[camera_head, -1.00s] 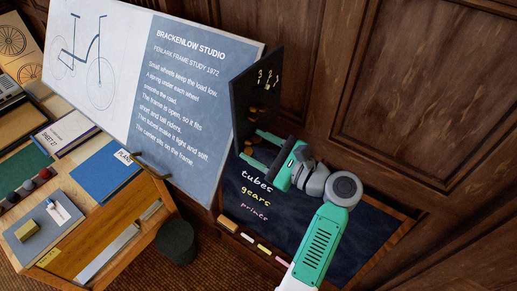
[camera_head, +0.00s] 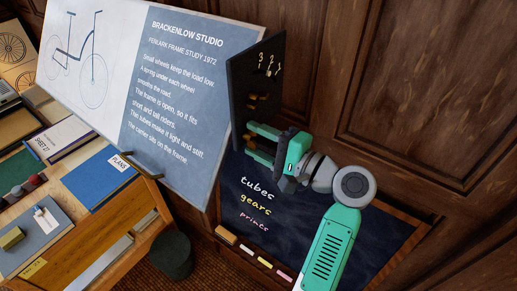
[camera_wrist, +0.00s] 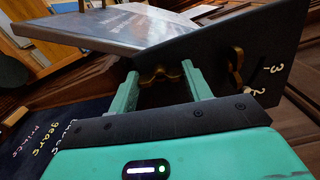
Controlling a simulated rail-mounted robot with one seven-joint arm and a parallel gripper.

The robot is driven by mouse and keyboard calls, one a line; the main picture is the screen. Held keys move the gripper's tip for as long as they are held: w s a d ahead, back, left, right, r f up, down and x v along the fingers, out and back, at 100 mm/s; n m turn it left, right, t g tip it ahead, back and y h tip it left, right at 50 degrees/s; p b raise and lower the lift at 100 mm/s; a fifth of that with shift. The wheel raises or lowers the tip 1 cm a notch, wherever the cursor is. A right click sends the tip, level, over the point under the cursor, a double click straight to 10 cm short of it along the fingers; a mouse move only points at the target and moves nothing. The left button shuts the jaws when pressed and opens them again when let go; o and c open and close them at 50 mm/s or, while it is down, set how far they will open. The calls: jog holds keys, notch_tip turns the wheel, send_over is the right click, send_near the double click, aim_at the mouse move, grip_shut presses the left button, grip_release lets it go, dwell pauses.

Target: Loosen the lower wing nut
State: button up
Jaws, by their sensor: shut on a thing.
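A dark upright panel (camera_head: 240,85) carries brass wing nuts on its face. The upper wing nut (camera_head: 254,98) is free, and it also shows at the right in the wrist view (camera_wrist: 237,68). My gripper (camera_head: 250,139) reaches in from the right at the panel's lower part. In the wrist view my gripper (camera_wrist: 161,77) has a finger on either side of the lower wing nut (camera_wrist: 158,75) and is shut on it. In the head view the fingers mostly hide this nut.
Hooks or marks with numbers (camera_head: 268,63) sit at the panel's top. A large lettered board (camera_head: 185,110) stands close at the left. A chalkboard (camera_head: 290,220) lies below my arm, with chalk sticks (camera_head: 264,262) along its ledge. Wood panelling is behind.

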jog(key=n+b, duration=0.9)
jog(key=n, duration=0.1)
jog(key=shift+f, duration=0.1)
jog(key=shift+n+b, duration=0.4)
dwell(0.3)
jog(key=o, duration=1)
jog(key=v, duration=0.8)
